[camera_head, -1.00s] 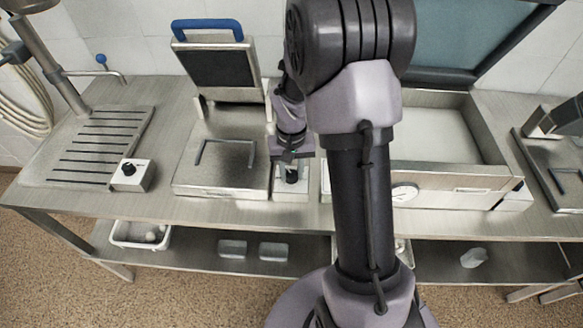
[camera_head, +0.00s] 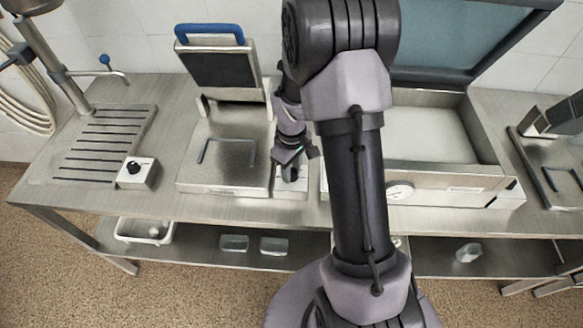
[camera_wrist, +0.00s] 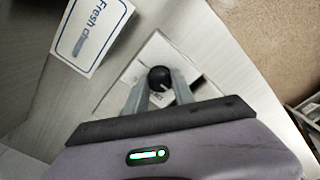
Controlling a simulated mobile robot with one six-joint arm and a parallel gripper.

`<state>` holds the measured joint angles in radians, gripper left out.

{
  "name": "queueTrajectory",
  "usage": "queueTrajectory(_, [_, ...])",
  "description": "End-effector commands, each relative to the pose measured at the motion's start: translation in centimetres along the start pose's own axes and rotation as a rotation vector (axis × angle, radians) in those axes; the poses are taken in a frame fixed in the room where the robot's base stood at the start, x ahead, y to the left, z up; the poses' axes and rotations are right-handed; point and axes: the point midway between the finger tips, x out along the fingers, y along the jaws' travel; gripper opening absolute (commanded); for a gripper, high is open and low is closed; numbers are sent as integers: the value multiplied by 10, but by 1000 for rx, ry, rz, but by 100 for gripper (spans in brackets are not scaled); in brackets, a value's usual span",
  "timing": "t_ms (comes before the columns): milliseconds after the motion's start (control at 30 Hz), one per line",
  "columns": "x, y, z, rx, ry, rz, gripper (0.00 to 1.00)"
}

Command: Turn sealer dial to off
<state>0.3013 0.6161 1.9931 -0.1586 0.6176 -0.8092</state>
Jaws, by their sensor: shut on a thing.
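A small pale control box (camera_head: 291,192) stands on the steel counter, between the open-lidded sealing press (camera_head: 222,165) and the large open chamber machine. Its round black dial (camera_wrist: 160,77) shows in the wrist view. My gripper (camera_head: 290,172) is over the box in the head view and mostly hides the dial there. In the wrist view my two grey fingers (camera_wrist: 158,86) are shut on the dial from either side. Dark marks on the box face are partly covered by the fingers, so I cannot read the dial's setting.
A second box with a black knob (camera_head: 135,170) stands left, beside the slotted drain area (camera_head: 105,140). The chamber machine (camera_head: 440,180) with a gauge is close on the right. A "Fresh" label (camera_wrist: 92,30) is near my fingers. The lower shelf holds trays.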

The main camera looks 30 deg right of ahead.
Motion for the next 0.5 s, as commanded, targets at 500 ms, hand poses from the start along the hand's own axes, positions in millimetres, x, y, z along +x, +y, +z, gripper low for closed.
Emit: queueTrajectory(500, [0, 0, -1, -54, 2, 1, 0])
